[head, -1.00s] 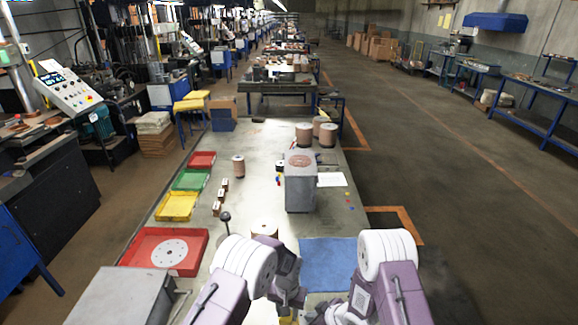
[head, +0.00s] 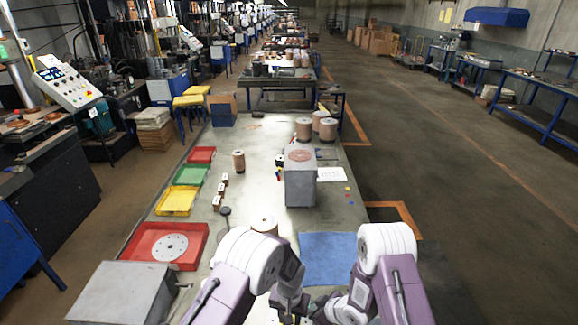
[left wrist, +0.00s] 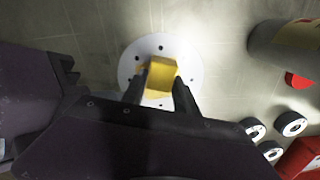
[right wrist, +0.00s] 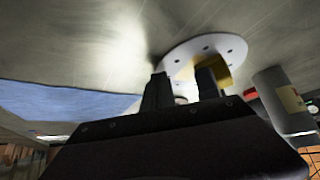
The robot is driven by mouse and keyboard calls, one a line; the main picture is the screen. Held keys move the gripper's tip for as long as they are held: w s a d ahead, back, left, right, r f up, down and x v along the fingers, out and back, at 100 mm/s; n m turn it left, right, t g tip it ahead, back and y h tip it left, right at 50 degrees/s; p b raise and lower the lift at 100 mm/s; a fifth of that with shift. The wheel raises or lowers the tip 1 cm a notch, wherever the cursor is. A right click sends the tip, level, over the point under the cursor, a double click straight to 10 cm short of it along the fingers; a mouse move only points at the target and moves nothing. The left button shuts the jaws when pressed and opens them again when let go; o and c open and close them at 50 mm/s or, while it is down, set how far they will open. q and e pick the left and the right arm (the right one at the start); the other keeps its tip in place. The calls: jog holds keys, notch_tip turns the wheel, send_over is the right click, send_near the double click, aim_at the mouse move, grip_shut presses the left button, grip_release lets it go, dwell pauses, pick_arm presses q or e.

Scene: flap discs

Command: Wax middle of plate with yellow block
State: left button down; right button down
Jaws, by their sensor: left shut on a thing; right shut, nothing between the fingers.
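A round white plate (left wrist: 130,66) with small holes lies on the table in the left wrist view. My left gripper (left wrist: 160,84) is shut on the yellow block (left wrist: 162,72) over the plate's middle. I cannot tell whether the block touches the plate. The right wrist view also shows the plate (right wrist: 192,52) and part of the yellow block (right wrist: 223,70) behind a finger. My right gripper (right wrist: 182,88) is shut and empty, beside the plate. In the head view both grippers are low at the bottom edge, and the arms largely hide this plate.
A red tray (head: 132,253) with another white disc (head: 170,246) stands on the left, with a yellow tray (head: 176,203) and a green tray (head: 190,175) behind. A blue cloth (head: 328,255) lies right of centre. A grey box (head: 300,187) and several spools stand farther back.

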pick_arm(q)
jog(key=shift+w+a, duration=0.15)
jog(key=shift+w, duration=0.6)
jog(key=shift+w+a, duration=0.1)
jog(key=shift+w, duration=0.65)
pick_arm(e)
jog(key=shift+w, duration=0.1)
pick_arm(q)
jog(key=shift+w+a, duration=0.2)
jog(key=shift+w, duration=0.65)
jog(key=shift+w+a, duration=0.15)
jog(key=shift+w, duration=0.7)
notch_tip(320, 180, up, 7)
